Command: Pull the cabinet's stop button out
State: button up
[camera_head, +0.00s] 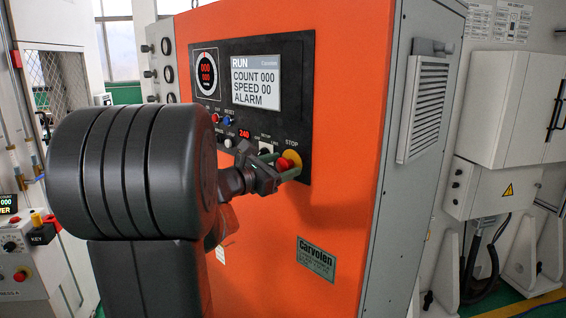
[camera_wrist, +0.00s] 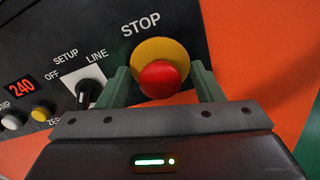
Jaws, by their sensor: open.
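The red stop button (camera_head: 284,164) sits on a yellow round base (camera_head: 293,157) at the lower right of the black control panel on the orange cabinet (camera_head: 345,130). In the wrist view the red button (camera_wrist: 159,78) lies in front of the yellow base (camera_wrist: 164,48), under the word STOP. My gripper (camera_head: 281,166) is at the button, its green fingers on either side of it. In the wrist view my gripper (camera_wrist: 163,85) is open, with a gap visible between each finger and the red head. The lower edge of the button is close to the gripper body.
A black selector knob (camera_wrist: 84,92) marked OFF, SETUP and LINE is just left of the left finger. A white button (camera_wrist: 12,122) and a yellow button (camera_wrist: 42,112) are further left. The panel has a display (camera_head: 256,82) above. Plain orange cabinet face lies to the right.

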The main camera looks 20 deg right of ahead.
jog(key=shift+w+d, duration=0.15)
jog(key=shift+d, duration=0.25)
jog(key=shift+c, duration=0.2)
grip_shut()
jog(key=shift+a+f+b, duration=0.15)
jog(key=shift+a+b, duration=0.1)
jog(key=shift+b, duration=0.1)
jog(key=shift+s+a+b, duration=0.25)
jog(key=shift+a+b, duration=0.1)
jog(key=shift+a, duration=0.1)
jog(key=shift+o, duration=0.2)
grip_release()
jog(key=shift+a, duration=0.1)
jog(key=b+v, duration=0.2)
jog(key=v, duration=1.1)
jog(key=shift+a, duration=0.35)
